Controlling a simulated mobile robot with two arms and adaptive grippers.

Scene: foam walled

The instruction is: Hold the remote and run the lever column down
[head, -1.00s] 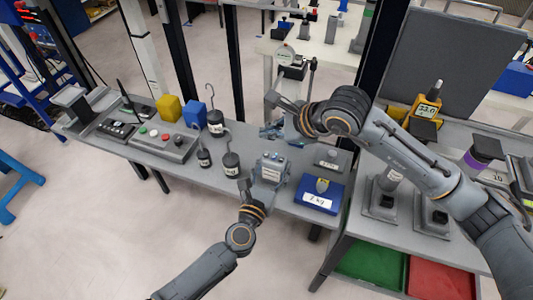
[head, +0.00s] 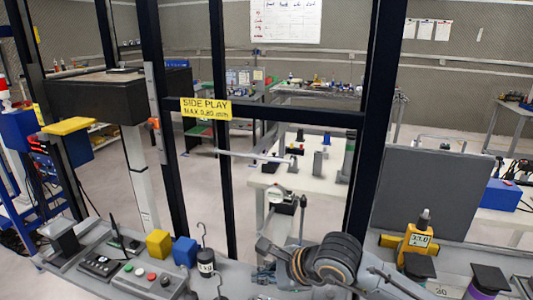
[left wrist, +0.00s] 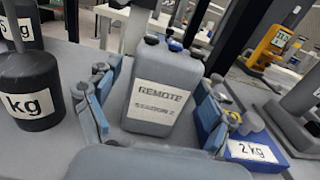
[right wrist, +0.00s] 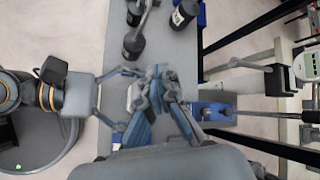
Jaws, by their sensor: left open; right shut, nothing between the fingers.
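The remote (left wrist: 165,88) is a grey box labelled "REMOTE STATION 2". It stands on the grey bench in the left wrist view. My left gripper (left wrist: 150,105) is open, with one finger on each side of it; I cannot tell whether they touch it. My right gripper (head: 263,275) is shut and empty low in the head view. In the right wrist view its closed fingertips (right wrist: 153,80) show over the bench near the remote (right wrist: 133,97). A slim grey lever (head: 240,155) reaches across behind the black frame; I cannot tell which column it belongs to.
A dial gauge (head: 277,195) stands on the frame's far side. A button box (head: 150,278), yellow block (head: 158,243), blue block (head: 184,251) and hooked weight (head: 206,262) sit on the bench. A blue 2 kg block (left wrist: 250,150) stands right of the remote. Dark posts rise behind.

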